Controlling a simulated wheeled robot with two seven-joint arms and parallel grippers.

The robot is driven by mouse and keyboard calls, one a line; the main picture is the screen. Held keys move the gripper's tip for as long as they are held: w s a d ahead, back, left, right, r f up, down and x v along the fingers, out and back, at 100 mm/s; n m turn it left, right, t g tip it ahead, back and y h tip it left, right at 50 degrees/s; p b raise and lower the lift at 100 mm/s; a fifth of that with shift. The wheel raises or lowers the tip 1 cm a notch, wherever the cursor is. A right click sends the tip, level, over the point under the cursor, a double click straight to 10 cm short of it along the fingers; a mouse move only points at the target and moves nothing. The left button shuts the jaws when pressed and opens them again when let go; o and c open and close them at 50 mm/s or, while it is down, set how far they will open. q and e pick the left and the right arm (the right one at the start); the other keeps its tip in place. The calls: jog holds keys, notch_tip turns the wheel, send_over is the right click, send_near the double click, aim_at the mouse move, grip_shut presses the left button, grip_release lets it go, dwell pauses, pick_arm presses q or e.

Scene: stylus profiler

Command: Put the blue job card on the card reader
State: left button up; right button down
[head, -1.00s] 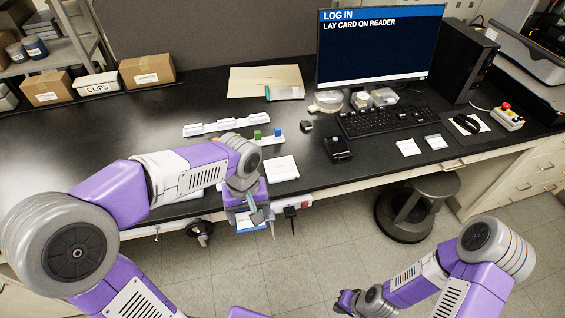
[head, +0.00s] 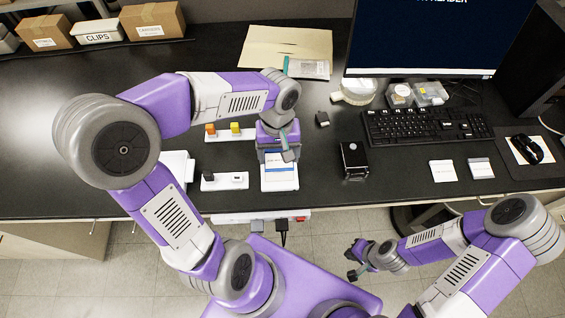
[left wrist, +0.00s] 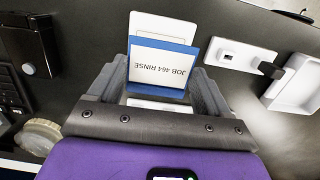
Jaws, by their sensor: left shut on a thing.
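The blue job card (left wrist: 160,64) has a white label reading JOB 464 RINSE in the left wrist view, upside down there. My left gripper (head: 287,153) is shut on it, and the card stands out between the fingers. In the head view the card is over a flat white pad (head: 280,184) near the bench's front edge, which looks like the card reader. The pad also shows behind the card in the left wrist view (left wrist: 163,25). I cannot tell whether card and pad touch. My right gripper (head: 354,262) is open and empty, low in front of the bench.
A black box-shaped device (head: 353,160) stands right of the pad. A white holder (head: 225,181) with a dark plug-like piece is on the left. The keyboard (head: 425,126) and monitor (head: 425,40) are behind. Bare bench lies between the pad and the black device.

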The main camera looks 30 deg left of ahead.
aim_at(279, 174)
pick_arm(q)
notch_tip(279, 174, down, 7)
jog(key=shift+b, duration=0.75)
jog(key=shift+f, duration=0.2)
jog(key=o, duration=0.9)
jog(key=shift+o, duration=0.2)
jog(key=shift+r, duration=0.1)
jog(key=shift+r, duration=0.2)
jog(key=r+p, duration=0.1)
jog(key=r, duration=0.3)
jog(key=r+p, duration=0.1)
jog(key=r, duration=0.3)
jog(key=r+p, duration=0.1)
jog(key=r, duration=0.2)
jog(key=shift+w+a+r, duration=0.25)
jog(key=shift+w+r, duration=0.15)
